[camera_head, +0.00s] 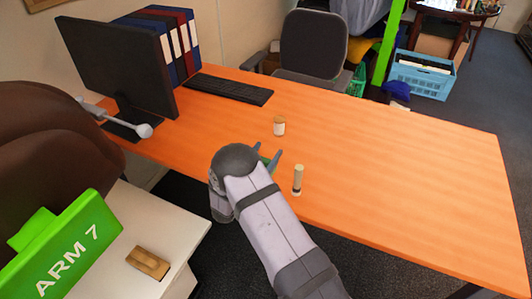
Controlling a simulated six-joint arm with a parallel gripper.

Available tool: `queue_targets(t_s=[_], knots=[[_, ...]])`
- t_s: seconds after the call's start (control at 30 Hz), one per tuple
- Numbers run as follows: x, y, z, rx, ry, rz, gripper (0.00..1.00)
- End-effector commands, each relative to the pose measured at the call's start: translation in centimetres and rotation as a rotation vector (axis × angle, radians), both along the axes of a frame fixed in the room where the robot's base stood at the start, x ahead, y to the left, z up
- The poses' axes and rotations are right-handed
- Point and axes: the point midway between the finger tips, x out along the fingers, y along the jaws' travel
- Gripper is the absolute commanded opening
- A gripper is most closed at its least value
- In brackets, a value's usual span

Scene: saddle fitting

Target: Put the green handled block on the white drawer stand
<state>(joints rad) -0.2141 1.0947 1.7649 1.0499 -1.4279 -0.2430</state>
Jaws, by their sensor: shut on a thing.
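My gripper (272,160) is over the orange desk near its front edge, with its two grey fingers showing past my arm. It is shut on the green handled block (266,161), of which only a small green part shows between the fingers. My arm hides the rest, so its handle and tilt cannot be told. The white drawer stand (178,228) is at the lower left, apart from the gripper. A tan, wooden-looking block (148,263) lies on its top.
The desk's right side is clear.

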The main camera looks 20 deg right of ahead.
Motion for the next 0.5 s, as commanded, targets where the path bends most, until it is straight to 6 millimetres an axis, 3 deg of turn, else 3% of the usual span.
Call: queue_targets(t_s=[0.23, 0.27, 0.33, 0.5], knots=[[0.0, 0.0, -0.48, 0.0, 0.0, 0.0, 0.31], [-0.01, -0.01, -0.48, -0.001, 0.001, 0.0, 0.57], [-0.01, -0.01, -0.38, -0.001, 0.001, 0.0, 0.73], [-0.01, -0.01, -0.37, -0.001, 0.001, 0.0, 0.73]])
